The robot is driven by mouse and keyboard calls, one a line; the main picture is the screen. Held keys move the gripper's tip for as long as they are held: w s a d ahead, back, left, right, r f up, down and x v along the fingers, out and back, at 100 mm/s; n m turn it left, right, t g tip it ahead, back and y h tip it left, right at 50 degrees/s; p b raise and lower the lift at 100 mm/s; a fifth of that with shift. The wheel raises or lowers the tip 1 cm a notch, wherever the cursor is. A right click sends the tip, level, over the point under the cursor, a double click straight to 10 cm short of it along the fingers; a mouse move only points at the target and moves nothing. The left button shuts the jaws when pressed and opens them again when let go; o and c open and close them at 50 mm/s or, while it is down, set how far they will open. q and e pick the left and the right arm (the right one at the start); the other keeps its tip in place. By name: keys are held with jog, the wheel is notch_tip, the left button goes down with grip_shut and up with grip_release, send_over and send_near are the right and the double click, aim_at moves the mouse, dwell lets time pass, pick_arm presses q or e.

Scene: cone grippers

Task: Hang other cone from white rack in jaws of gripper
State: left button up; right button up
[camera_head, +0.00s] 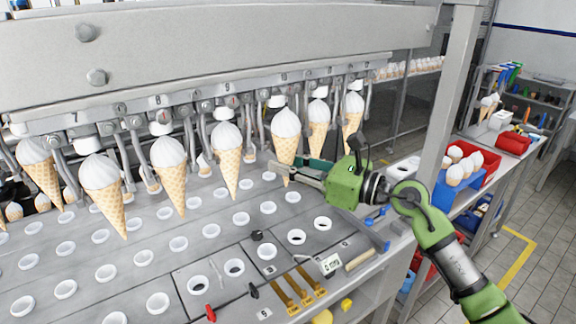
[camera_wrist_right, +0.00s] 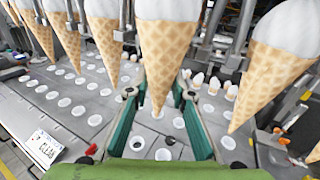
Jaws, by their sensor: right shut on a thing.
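My right gripper (camera_head: 284,174) is shut on a cone (camera_head: 286,132) with a white swirl top and waffle body, its tip down. The cone is upright at the row of metal jaws (camera_head: 232,112) under the machine beam; whether those jaws hold it is hidden. In the right wrist view the cone (camera_wrist_right: 166,50) stands between my green fingers (camera_wrist_right: 157,100). Other cones hang in the row on both sides, such as one to the left (camera_head: 228,155) and one to the right (camera_head: 319,125). A white rack with dark holes (camera_head: 404,167) stands right of my gripper, partly hidden. My left gripper is out of view.
A grey plate (camera_head: 200,260) with several white-rimmed holes lies below the cones. A blue bin (camera_head: 440,195) with white-topped items and a red bin (camera_head: 487,157) stand at the right. A metal post (camera_head: 455,90) rises near my right arm.

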jog(key=shift+w+a+b, duration=0.35)
jog(key=shift+w+a, duration=0.2)
jog(key=shift+w, duration=0.2)
jog(key=shift+w+a+b, duration=0.35)
jog(key=shift+w+a, duration=0.2)
jog(key=shift+w, duration=0.15)
jog(key=shift+f+b, duration=0.4)
jog(key=shift+b, duration=0.15)
dwell(1.0)
jog(key=o, duration=1.2)
jog(key=shift+d, duration=0.1)
